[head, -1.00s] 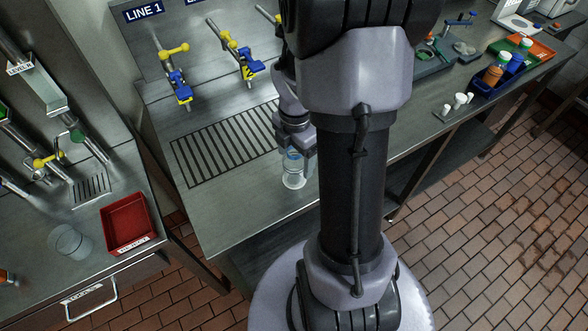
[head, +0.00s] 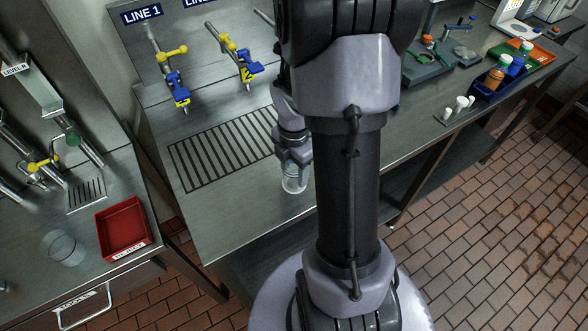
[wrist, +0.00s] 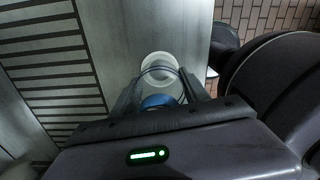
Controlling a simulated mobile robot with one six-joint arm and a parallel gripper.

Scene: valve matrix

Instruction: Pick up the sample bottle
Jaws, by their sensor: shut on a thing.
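The sample bottle (head: 294,180) is clear, with a blue part showing near its top, and is at the front of the steel bench, right of the drain grate. In the wrist view the bottle (wrist: 158,72) is between the fingers, its blue part (wrist: 157,101) close to the palm. My gripper (head: 292,158) points down and is shut on the bottle's upper part; it also shows in the wrist view (wrist: 162,92). I cannot tell whether the bottle's base touches the bench. My arm hides part of the bench to the right.
A slotted drain grate (head: 222,148) lies left of the bottle, with yellow-and-blue valves (head: 174,78) behind. A red tray (head: 124,228) and a clear beaker (head: 62,247) are on the left bench. A blue crate of bottles (head: 495,80) stands far right.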

